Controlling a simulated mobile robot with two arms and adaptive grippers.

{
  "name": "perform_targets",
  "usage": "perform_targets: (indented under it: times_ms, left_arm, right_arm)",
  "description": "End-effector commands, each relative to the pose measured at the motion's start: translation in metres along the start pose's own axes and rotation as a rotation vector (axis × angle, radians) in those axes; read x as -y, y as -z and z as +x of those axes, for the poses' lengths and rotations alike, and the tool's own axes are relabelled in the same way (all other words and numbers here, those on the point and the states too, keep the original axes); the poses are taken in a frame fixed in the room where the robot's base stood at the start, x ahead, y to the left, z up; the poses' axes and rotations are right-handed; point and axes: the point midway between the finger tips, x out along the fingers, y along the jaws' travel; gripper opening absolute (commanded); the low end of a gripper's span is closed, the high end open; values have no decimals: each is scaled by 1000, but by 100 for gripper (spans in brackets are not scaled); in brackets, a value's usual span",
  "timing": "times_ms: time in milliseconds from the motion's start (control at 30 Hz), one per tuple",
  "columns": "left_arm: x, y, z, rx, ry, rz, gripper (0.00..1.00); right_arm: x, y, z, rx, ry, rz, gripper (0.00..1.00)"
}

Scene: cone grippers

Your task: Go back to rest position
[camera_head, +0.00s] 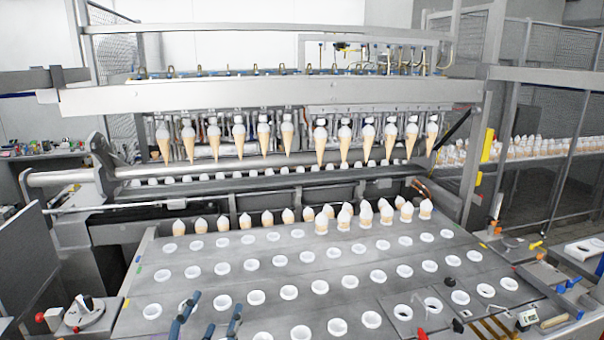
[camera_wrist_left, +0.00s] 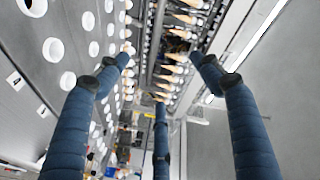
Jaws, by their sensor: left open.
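My left gripper (camera_head: 215,304) shows at the bottom of the head view, left of centre, as blue fingers over the front of the perforated plate. In the left wrist view its blue padded fingers (camera_wrist_left: 160,72) are spread apart with nothing between them. The rest of the left arm is out of the head view. My right gripper is in neither view. Ice cream cones (camera_head: 287,135) with white tops hang tip down in a row from the machine's upper bar, well beyond my gripper.
The grey plate (camera_head: 185,252) has rows of white-rimmed holes; several cones (camera_head: 344,218) stand in its far rows. A lever knob block (camera_head: 85,315) is at the front left. Tools and levers (camera_head: 545,280) sit at the right edge. A conveyor with cones (camera_head: 540,147) runs behind right.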

Motion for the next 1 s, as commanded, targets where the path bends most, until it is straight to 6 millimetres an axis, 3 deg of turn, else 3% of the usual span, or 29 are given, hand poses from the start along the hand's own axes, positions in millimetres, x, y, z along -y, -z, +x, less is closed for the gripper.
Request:
perform_targets:
  times_ms: [33,100,200,300,500,733,767,1000]
  left_arm:
    - [-18,-33,-15,118,-52,-85,66]
    - [-44,-74,-39,276,-122,-190,66]
    - [-80,-121,-83,483,-221,-318,66]
    - [-111,-150,-127,649,-305,-411,66]
    - [-152,-178,-201,888,-431,-528,66]
    - [-182,-187,-274,1094,-550,-617,66]
    - [-187,-190,-281,1116,-561,-624,66]
    - [-250,-248,-259,1131,-572,-610,66]
  right_arm:
    - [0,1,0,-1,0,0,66]
    - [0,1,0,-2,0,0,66]
    - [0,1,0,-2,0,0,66]
    - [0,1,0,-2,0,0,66]
    - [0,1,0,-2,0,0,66]
    - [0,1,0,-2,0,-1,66]
    - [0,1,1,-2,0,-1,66]
    - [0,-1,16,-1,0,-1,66]
